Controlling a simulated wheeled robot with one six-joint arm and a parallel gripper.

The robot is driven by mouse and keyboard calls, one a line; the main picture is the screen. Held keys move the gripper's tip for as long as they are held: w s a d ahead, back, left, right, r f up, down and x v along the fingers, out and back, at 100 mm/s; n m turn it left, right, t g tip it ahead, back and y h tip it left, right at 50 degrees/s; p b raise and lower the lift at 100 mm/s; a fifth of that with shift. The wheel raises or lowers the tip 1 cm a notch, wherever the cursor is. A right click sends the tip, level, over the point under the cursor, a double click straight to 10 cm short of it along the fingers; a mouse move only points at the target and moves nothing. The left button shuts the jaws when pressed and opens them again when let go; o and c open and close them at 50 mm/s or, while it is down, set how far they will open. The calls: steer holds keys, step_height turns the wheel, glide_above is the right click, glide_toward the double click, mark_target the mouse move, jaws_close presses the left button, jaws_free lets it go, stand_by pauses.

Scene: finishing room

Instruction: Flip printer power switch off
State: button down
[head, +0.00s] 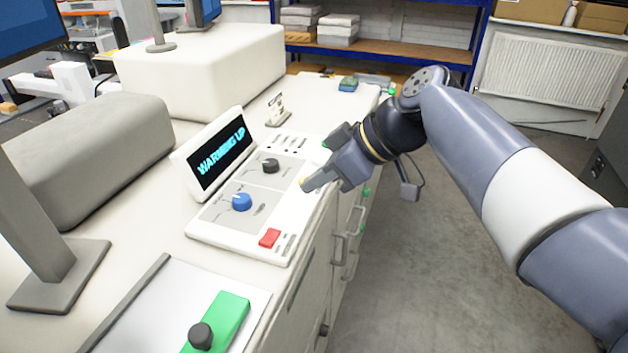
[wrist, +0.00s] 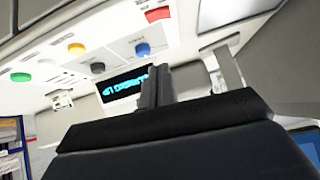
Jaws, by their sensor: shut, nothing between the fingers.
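The printer's white control panel (head: 215,222) has a tilted display (head: 222,155) reading "WARMING UP". A red switch (head: 269,237) sits at the panel's near right corner; whether it is on or off cannot be told. A blue knob (head: 241,202) and a black knob (head: 270,166) sit to its left and farther back. My gripper (head: 305,186) is shut and empty at the panel's right edge, beside a small yellow button and farther back than the red switch. The wrist view shows the red switch (wrist: 157,14), blue knob (wrist: 142,48) and yellow button (wrist: 76,48) beyond my shut fingers (wrist: 156,85).
A green block with a black knob (head: 201,336) lies on the near counter. A small card stand (head: 277,110) stands behind the panel, and a grey monitor stand (head: 50,270) is at left. Drawer handles (head: 338,248) stick out from the counter front. The floor (head: 440,260) at right is clear.

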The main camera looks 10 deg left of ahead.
steer(key=shift+f+b, duration=0.1)
steer(key=shift+b, duration=0.2)
steer(key=b, duration=0.1)
steer(key=s+b, duration=0.1)
steer(key=b, duration=0.1)
steer(key=shift+s+d+r, duration=0.2)
steer(key=shift+s+d, duration=0.05)
steer(key=shift+d, duration=0.15)
steer(key=shift+a+g, duration=0.1)
steer(key=shift+g, duration=0.2)
steer(key=p, duration=0.1)
glide_above(265, 239)
steer(key=d, duration=0.3)
steer(key=f, duration=0.7)
steer(key=shift+w+a+f, duration=0.15)
steer(key=shift+w+a, duration=0.05)
steer(key=shift+a, duration=0.05)
step_height(265, 239, down, 2)
steer(key=shift+s+d+f, duration=0.1)
steer(key=shift+d+f, duration=0.05)
steer(key=shift+f, duration=0.05)
steer(key=shift+s+f+p, duration=0.1)
steer(key=shift+f+p, duration=0.2)
steer(key=shift+f, duration=0.35)
